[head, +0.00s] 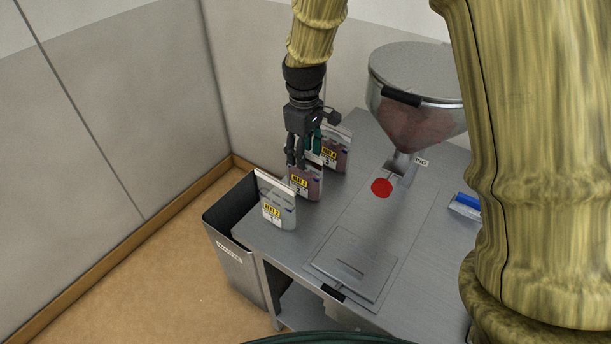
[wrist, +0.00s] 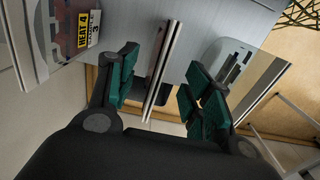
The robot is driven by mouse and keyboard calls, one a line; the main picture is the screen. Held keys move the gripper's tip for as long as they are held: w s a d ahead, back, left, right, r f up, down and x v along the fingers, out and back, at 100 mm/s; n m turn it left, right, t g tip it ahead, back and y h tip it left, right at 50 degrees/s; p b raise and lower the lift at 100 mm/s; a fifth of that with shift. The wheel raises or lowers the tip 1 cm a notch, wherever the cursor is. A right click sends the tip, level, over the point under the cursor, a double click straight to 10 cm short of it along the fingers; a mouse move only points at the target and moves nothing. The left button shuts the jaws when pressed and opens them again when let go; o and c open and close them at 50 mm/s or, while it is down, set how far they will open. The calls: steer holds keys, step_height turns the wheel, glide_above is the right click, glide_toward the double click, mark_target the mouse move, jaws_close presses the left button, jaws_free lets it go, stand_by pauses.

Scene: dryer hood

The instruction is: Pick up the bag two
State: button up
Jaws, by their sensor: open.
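Bag two (head: 306,184), a pouch with a yellow label and the number 2, stands upright in the middle of three bags on the metal table. My gripper (head: 298,160) is at its top, pointing down. In the wrist view my open gripper (wrist: 160,88) has one green-padded finger on each side of bag two (wrist: 163,72), seen edge-on. Gaps show between the pads and the bag. The bag's lower part is hidden in the wrist view.
Bag one (head: 278,207) stands nearer the table's left edge, and bag three (head: 336,152) stands behind. A dark bin (head: 235,262) is beside the table. A metal hopper (head: 415,95), a red disc (head: 381,188) and a flat plate (head: 352,265) are to the right.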

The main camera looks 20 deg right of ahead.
mark_target(304, 173)
steer(key=shift+w+f+p, duration=0.15)
steer(key=shift+f+p, duration=0.3)
steer(key=shift+f, duration=0.25)
steer(key=shift+w+f+p, duration=0.1)
steer(key=shift+f+p, duration=0.35)
steer(key=shift+f, duration=1.4)
steer(key=shift+c, duration=0.4)
jaws_close()
